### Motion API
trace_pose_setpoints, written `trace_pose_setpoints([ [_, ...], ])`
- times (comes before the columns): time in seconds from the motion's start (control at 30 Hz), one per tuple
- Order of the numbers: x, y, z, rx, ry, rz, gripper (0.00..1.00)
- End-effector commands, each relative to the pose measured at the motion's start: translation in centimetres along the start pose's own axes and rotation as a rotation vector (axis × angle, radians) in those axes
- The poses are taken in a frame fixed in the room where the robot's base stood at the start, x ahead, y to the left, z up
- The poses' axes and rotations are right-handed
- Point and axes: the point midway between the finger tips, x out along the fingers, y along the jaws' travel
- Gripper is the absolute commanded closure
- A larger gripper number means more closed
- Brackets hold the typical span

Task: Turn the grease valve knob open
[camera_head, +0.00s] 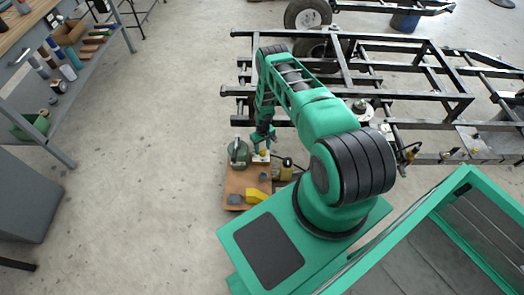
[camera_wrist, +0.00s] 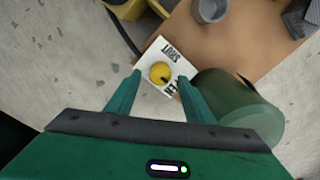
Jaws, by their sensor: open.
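The yellow grease valve knob (camera_wrist: 160,73) sits on a white plate (camera_wrist: 150,57) with black lettering, of which "SHUT" is readable and the other word is partly hidden. My gripper (camera_wrist: 160,80) is open, with its two green fingers on either side of the knob in the wrist view. I cannot tell whether they touch it. In the head view the knob (camera_head: 264,153) is a small yellow spot just below my gripper (camera_head: 264,145).
A green cylinder (camera_wrist: 240,105) stands close right of my fingers. A brown board (camera_head: 236,187) carries it, a grey cup (camera_wrist: 210,10) and a yellow block (camera_head: 257,195). A black frame (camera_head: 350,65) lies behind; open floor (camera_head: 160,170) is at left.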

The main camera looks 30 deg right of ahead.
Motion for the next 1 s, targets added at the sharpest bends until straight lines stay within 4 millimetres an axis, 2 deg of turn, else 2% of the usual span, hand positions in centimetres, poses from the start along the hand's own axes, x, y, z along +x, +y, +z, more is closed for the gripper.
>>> trace_pose_setpoints([
  [0.3, -5.5, 0.1, -0.3, 0.000, 0.003, 0.001, 0.52],
  [0.5, -7.9, 0.1, -0.3, 0.000, 0.003, 0.001, 0.52],
  [0.7, -8.9, 0.0, -0.2, 0.000, 0.002, 0.000, 0.52],
  [1.0, -9.0, 0.1, -0.2, 0.000, 0.002, 0.000, 0.52],
])
